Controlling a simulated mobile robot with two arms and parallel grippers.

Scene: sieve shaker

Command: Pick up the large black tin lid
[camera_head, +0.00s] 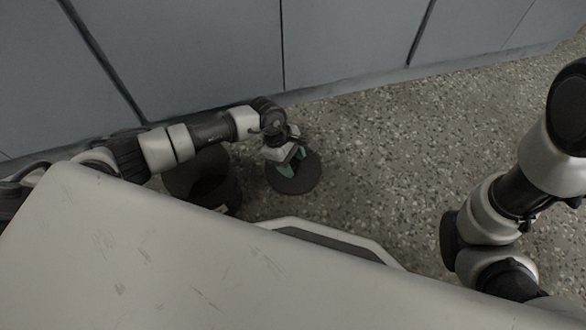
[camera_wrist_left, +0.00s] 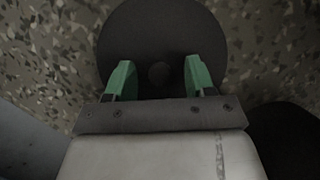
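The large black tin lid (camera_head: 296,184) is a dark round disc, seen low in front of the grey cabinets and apparently lying on the speckled floor. In the left wrist view the lid (camera_wrist_left: 160,30) fills the upper middle, with a small round knob at its centre. My left gripper (camera_head: 290,165) is over the lid and hides part of it. In the left wrist view its two green fingers (camera_wrist_left: 159,80) are spread apart, one on each side of the knob, with a visible gap to it. I cannot tell how high the fingertips are above the lid.
A dark round container (camera_head: 205,182) stands just left of the lid, partly under my left arm. A pale table or worktop (camera_head: 150,260) fills the front. Grey cabinets (camera_head: 340,40) line the back. The floor (camera_head: 400,160) right of the lid is clear. My right arm is at the right.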

